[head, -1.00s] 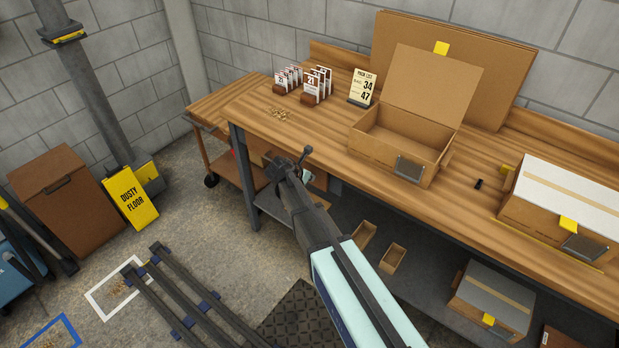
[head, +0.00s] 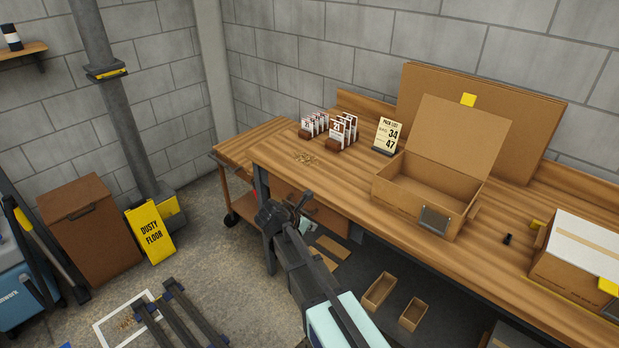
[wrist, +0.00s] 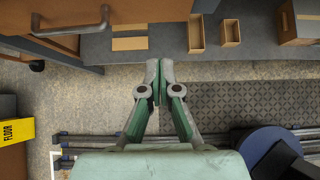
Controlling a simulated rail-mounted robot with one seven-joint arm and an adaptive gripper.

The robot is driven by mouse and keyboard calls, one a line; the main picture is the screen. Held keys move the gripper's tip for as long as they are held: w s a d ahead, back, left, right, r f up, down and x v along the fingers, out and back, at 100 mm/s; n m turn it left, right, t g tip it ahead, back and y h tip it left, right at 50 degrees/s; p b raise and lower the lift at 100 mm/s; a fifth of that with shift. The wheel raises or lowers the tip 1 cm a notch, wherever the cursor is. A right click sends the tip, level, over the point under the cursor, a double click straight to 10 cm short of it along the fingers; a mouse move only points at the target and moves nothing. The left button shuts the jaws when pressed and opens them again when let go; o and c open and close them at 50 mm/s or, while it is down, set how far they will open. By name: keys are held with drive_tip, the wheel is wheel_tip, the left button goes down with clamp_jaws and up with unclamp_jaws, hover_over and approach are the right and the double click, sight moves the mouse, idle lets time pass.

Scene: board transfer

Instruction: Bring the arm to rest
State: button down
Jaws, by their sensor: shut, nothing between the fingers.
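My arm reaches out from the bottom of the head view, and my gripper (head: 290,208) is in front of the workbench, below its top. In the wrist view my gripper (wrist: 153,82) has its two fingers together with nothing between them. It hangs over the floor and the edge of the bench's lower shelf. It appears to touch nothing.
The wooden workbench (head: 330,178) carries an open cardboard box (head: 410,205), a pack list sign (head: 388,137) and card holders (head: 340,135). A closed box (head: 560,255) is at right. A yellow floor sign (head: 150,232) stands at left. Dark rails (head: 180,315) lie low in front.

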drive_tip(key=s+d+f+m+g+y, duration=0.2)
drive_tip(key=s+d+f+m+g, duration=0.15)
drive_tip(key=s+f+m, duration=0.75)
drive_tip(key=s+d+f+m+g+y, duration=0.1)
drive_tip(key=s+d+f+m+g, duration=0.25)
drive_tip(key=s+f+m, duration=0.7)
drive_tip(key=s+d+f+m+g+y, duration=0.1)
drive_tip(key=s+f, duration=0.3)
drive_tip(key=s, duration=0.6)
drive_tip(key=s+d+f+m+g+y, duration=0.1)
drive_tip(key=s+d+f+m+g, duration=0.1)
drive_tip(key=s, duration=0.8)
drive_tip(key=s+d+f+m+g+y, duration=0.1)
drive_tip(key=s+d+f+m+g, duration=0.1)
drive_tip(key=s+f, duration=0.4)
drive_tip(key=s+d+g, duration=0.1)
drive_tip(key=s, duration=0.3)
drive_tip(key=shift+d+f+m, duration=0.3)
drive_tip(key=shift+f+m, duration=0.05)
drive_tip(key=shift+f, duration=0.05)
